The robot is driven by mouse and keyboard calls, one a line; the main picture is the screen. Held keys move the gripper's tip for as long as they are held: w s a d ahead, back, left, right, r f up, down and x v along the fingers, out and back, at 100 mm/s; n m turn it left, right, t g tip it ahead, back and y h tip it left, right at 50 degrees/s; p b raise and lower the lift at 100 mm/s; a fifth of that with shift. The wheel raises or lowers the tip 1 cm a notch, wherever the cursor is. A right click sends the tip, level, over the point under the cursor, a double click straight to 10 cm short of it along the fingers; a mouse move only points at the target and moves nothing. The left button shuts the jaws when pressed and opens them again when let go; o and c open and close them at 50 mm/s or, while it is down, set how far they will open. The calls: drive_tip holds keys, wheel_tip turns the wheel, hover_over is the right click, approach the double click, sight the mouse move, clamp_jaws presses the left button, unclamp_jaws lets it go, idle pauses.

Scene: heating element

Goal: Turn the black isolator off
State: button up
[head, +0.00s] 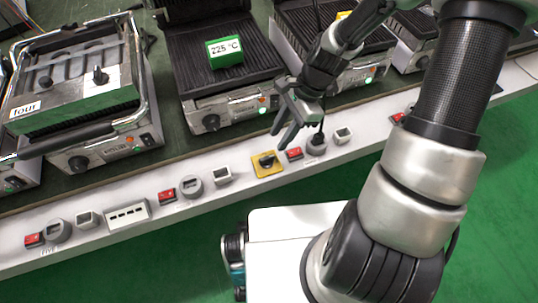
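The black isolator (267,161) is a black rotary knob on a yellow square plate, fixed on the white front rail below the grills. The exact angle of its knob is too small to tell. My gripper (282,137) is just above and slightly right of the isolator in the picture, fingers pointing down towards the rail. Its fingers are apart with nothing seen between them. It appears clear of the knob, but the depth gap is hard to judge.
A red switch (294,154) and a round grey socket (316,144) sit right of the isolator. A grill with a green "225 °C" block (225,52) stands behind. Green floor (150,270) lies in front.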

sight(267, 157)
drive_tip(key=b+x, duration=0.2)
drive_tip(key=x, duration=0.7)
drive_tip(key=shift+a, duration=0.1)
drive_tip(key=shift+r, duration=0.1)
clamp_jaws()
